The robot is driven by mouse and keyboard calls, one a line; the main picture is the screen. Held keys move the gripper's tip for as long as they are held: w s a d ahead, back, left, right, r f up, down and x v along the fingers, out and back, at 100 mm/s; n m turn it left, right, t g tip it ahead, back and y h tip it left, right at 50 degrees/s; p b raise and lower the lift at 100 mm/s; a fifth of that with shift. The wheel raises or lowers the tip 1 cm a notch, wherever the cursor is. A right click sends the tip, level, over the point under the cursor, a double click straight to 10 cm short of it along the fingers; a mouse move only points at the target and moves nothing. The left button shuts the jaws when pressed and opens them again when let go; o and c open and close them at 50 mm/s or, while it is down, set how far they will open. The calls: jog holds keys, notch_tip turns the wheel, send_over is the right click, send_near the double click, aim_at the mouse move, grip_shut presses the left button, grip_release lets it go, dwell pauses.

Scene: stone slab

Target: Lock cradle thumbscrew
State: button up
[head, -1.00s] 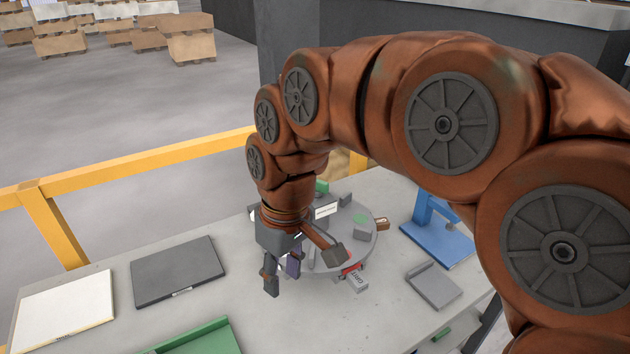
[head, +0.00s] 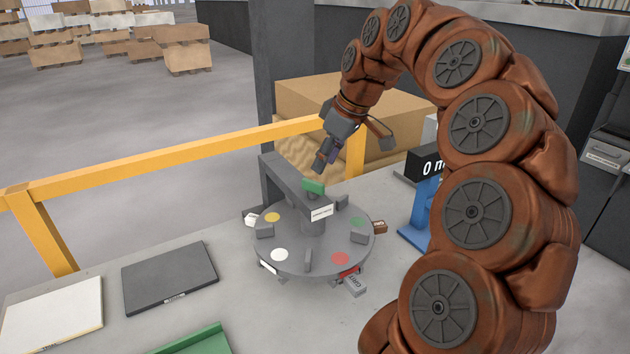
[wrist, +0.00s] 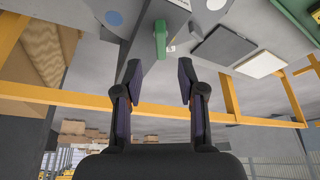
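A green thumbscrew-like knob (head: 313,187) stands on top of a grey bracket (head: 284,182) that reaches over a round grey disc (head: 310,255). In the wrist view the knob (wrist: 160,40) lies beyond the fingertips, roughly in line with the gap between them. My gripper (head: 322,162) is above the knob in the head view, tilted down and apart from it. The wrist view shows my gripper (wrist: 159,72) open, with two dark fingers spread and nothing between them. A white label (head: 321,212) sits on the bracket's front end. The knob's threaded part is hidden.
The disc carries coloured spots and upright grey tabs, with labelled pieces around its rim. A blue stand (head: 420,215) with a black display is at right. A dark flat case (head: 170,277), white panel (head: 50,318) and green tray (head: 195,342) lie left. A yellow rail (head: 180,154) runs behind.

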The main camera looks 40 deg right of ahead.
aim_at(314, 182)
jog(key=shift+p+x, duration=0.8)
jog(key=shift+x, duration=2.7)
jog(key=shift+s, duration=0.1)
grip_shut()
